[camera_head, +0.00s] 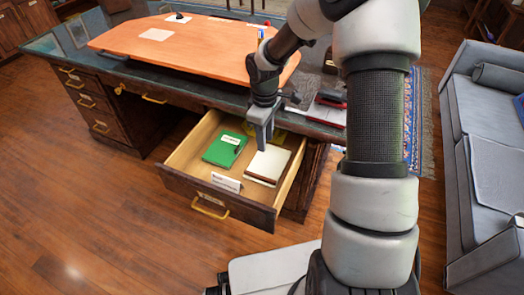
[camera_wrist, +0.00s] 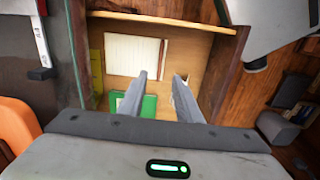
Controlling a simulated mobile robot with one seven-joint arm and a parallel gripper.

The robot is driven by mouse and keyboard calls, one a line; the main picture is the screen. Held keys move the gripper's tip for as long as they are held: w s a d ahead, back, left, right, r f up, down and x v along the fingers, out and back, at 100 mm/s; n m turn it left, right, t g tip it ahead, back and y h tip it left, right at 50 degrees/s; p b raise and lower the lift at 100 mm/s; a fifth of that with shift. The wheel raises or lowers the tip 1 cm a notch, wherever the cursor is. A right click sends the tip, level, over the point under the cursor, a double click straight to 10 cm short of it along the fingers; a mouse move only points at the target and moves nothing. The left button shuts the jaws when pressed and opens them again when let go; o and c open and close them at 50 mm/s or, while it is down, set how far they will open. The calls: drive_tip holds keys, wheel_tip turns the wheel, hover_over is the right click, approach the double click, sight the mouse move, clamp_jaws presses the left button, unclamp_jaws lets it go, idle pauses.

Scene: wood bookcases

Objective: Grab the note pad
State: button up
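A cream note pad (camera_head: 269,163) with a dark brown strip along one edge lies flat in the open desk drawer (camera_head: 181,187). It also shows in the wrist view as a pale lined pad (camera_wrist: 131,54). My gripper (camera_head: 265,140) hangs above the drawer, over the area between the pad and a green book (camera_head: 222,149). In the wrist view, my gripper (camera_wrist: 160,77) has its two fingers apart with nothing held between them. The fingers show below and to the right of the pad there, and partly cover the green book (camera_wrist: 148,106).
The drawer walls surround these things. The desk (camera_head: 62,47) overhangs the drawer's back. A grey sofa (camera_head: 485,130) stands at right. The floor at left is clear.

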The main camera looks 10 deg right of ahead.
drive_tip(key=b, duration=0.3)
hover_over(264, 177)
wheel_tip(264, 177, down, 14)
drive_tip(key=shift+s+a+f, duration=0.1)
drive_tip(key=shift+f+b, duration=0.8)
drive_tip(key=shift+f, duration=2)
clamp_jaws()
